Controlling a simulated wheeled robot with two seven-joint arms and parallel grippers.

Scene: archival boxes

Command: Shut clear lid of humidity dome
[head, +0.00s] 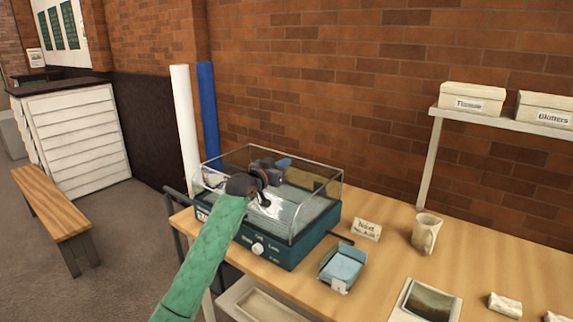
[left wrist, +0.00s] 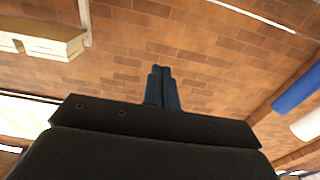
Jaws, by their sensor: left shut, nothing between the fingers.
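The humidity dome stands on the wooden table in the head view, with a teal base (head: 283,254) and a clear boxy lid (head: 317,208). The lid's clear walls appear to sit down over the base, with no clear gap along the front; its rear edge is partly hidden. My left arm in its green sleeve crosses in front of the dome's left part. My left gripper (head: 284,163) overlaps the lid's top and is shut and empty; I cannot tell whether it touches the lid. In the left wrist view its shut fingers (left wrist: 163,88) point toward the brick wall. My right gripper is not in view.
A blue tray (head: 342,268), a small sign card (head: 366,229), a mug (head: 425,233) and a framed picture (head: 431,301) stand right of the dome. White (head: 184,125) and blue (head: 208,110) rolls stand behind it. A wall shelf (head: 500,119) holds boxes.

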